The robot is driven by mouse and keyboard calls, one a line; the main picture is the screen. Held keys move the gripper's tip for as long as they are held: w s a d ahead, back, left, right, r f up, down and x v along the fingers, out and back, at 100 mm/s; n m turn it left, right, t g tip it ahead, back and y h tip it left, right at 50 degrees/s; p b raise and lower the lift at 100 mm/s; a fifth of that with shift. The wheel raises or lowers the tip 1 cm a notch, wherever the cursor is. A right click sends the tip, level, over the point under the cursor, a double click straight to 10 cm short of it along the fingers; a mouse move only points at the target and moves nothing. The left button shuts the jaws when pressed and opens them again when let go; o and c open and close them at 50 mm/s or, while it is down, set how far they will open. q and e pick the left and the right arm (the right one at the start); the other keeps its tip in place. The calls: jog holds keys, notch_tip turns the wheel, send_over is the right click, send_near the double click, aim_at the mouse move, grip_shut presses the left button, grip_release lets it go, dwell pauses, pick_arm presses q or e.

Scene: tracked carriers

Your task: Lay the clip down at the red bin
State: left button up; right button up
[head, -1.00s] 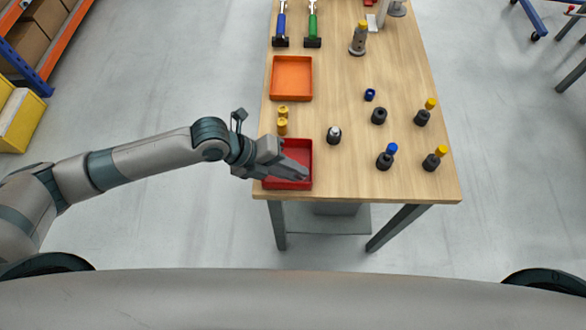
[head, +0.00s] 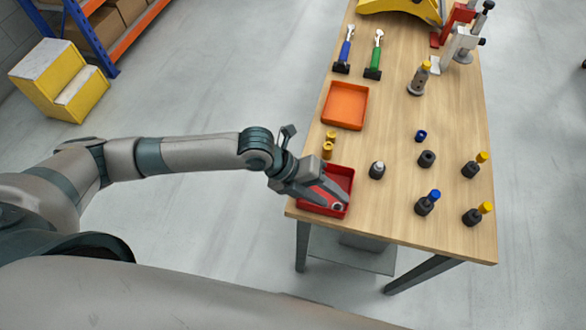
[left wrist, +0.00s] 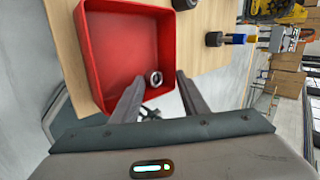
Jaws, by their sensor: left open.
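The red bin (head: 347,178) is a shallow open tray at the near left corner of the table; its red wall also shows in the left wrist view (left wrist: 95,60). A small grey ring-shaped piece, which I take to be the clip (left wrist: 153,78), lies in the bin by its near wall; in the head view it is a small dark spot (head: 338,207). My left gripper (head: 335,197) is over the bin with its fingers apart. In the left wrist view its fingertips (left wrist: 160,82) are on either side of the ring. My right gripper is out of view.
An orange tray (head: 345,106) lies behind the red bin, with brass pieces (head: 328,149) between them. Hammer-like tools (head: 374,60) lie farther back.

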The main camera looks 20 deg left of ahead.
pick_arm(q)
jog(key=b+v, duration=0.5)
jog(key=v, duration=1.2)
dwell(0.5)
jog(key=shift+w, duration=0.1)
